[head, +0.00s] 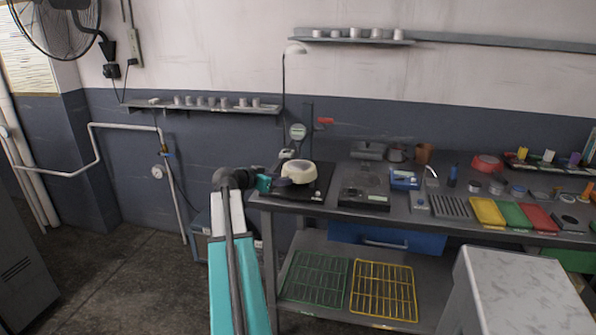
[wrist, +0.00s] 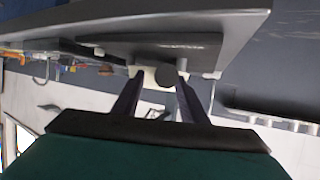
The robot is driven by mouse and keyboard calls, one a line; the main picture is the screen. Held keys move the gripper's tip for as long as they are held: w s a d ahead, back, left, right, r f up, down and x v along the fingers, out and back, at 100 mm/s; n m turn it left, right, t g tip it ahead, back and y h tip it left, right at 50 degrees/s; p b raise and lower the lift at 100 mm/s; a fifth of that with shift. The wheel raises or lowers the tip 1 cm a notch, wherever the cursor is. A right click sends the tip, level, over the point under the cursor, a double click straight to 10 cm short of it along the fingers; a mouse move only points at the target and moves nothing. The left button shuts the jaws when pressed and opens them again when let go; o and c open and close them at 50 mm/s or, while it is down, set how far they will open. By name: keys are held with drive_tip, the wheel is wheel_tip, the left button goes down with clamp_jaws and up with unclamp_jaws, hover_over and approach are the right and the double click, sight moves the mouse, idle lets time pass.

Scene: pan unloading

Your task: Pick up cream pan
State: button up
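The cream pan (head: 299,172) sits on a black flat-topped unit at the left end of the workbench. My gripper (head: 281,182) reaches in from the left at the pan's near left side. In the wrist view, which looks upside down, my gripper's two dark fingers (wrist: 160,76) are spread apart. A dark round part (wrist: 166,77) shows between the fingertips, with a cream patch of the pan (wrist: 148,73) beside it. The fingers do not look closed on it. Whether one fingertip touches it, I cannot tell.
A gauge on a stand (head: 298,131) rises behind the pan. A second black unit (head: 365,187) stands to the right on the bench (head: 330,209). Farther right are yellow, green and red trays (head: 487,212). Green and yellow wire racks (head: 384,291) lie on the lower shelf.

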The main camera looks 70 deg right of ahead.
drive_tip(key=shift+s+d+f, duration=0.15)
drive_tip(key=shift+d+f, duration=0.05)
drive_tip(key=shift+d, duration=0.15)
idle(0.3)
clamp_jaws()
